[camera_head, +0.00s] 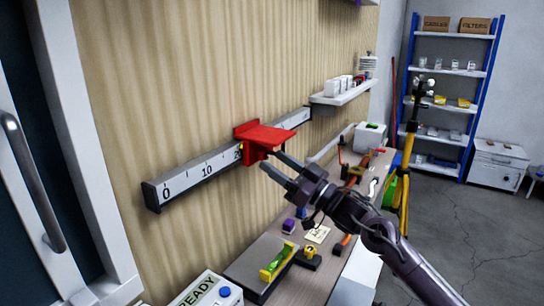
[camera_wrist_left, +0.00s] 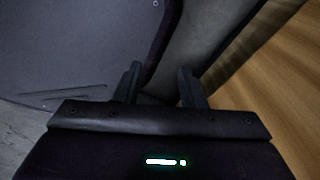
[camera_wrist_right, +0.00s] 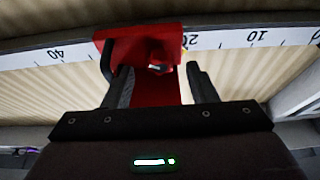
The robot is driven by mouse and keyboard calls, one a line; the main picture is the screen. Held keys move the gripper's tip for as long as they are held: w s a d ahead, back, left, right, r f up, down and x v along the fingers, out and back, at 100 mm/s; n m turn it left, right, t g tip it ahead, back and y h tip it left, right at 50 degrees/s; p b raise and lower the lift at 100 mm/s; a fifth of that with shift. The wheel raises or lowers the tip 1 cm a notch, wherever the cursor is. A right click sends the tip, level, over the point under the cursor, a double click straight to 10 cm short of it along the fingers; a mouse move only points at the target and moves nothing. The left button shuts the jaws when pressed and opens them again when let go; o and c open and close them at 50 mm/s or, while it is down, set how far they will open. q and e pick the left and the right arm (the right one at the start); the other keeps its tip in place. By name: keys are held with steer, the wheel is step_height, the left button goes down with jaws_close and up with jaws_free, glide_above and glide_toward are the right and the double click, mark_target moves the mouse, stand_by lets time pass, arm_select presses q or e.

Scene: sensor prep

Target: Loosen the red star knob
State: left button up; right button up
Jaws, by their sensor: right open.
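A red carriage (camera_head: 262,136) sits on the white scale rail (camera_head: 205,175) on the wall, just past the 20 mark. In the right wrist view a small red knob-like part (camera_wrist_right: 160,67) shows on the carriage, between my fingertips; its star shape is not clear. In the head view this part is not clearly visible. My right gripper (camera_head: 271,163) is open and empty, just below and in front of the carriage. Its fingers frame the part in the right wrist view without a visible grip. My left gripper (camera_wrist_left: 159,68) is open and empty, outside the head view.
A bench (camera_head: 335,260) below holds a green-and-yellow level, a purple block and a tray. A white wall shelf (camera_head: 345,94) is beyond the rail. A yellow tripod (camera_head: 407,150) and blue rack (camera_head: 492,60) stand behind. A door is at left.

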steer(key=shift+w+a+r, duration=0.25)
steer(key=shift+w+a, duration=0.1)
steer(key=shift+a, duration=0.15)
steer(key=shift+w+a, duration=0.15)
steer(key=shift+a, duration=0.1)
arm_select(q)
steer(key=shift+w+a+r, duration=0.15)
steer(key=shift+a+r, duration=0.1)
steer(key=shift+a, duration=0.45)
arm_select(e)
steer(key=c, duration=1)
steer(key=shift+o, duration=0.2)
steer(key=shift+w+d+f+n+g+y+b, duration=0.1)
steer(key=shift+n+g+y+b, duration=0.3)
steer(key=shift+n+b, duration=0.55)
steer(key=shift+w+d+n+g+y+b, duration=0.15)
steer(key=shift+n+g+b, duration=0.45)
steer(key=shift+n, duration=0.65)
steer(key=n+g+b, duration=0.1)
steer(key=n, duration=0.2)
steer(key=shift+g+y, duration=0.25)
steer(key=shift+g, duration=0.05)
arm_select(q)
steer(key=shift+f+b, duration=0.65)
steer(key=shift+f, duration=2.15)
arm_select(e)
steer(key=shift+r+n+g, duration=0.2)
steer(key=shift+n+g, duration=0.3)
steer(key=shift+n, duration=0.7)
steer(key=shift+g, duration=0.3)
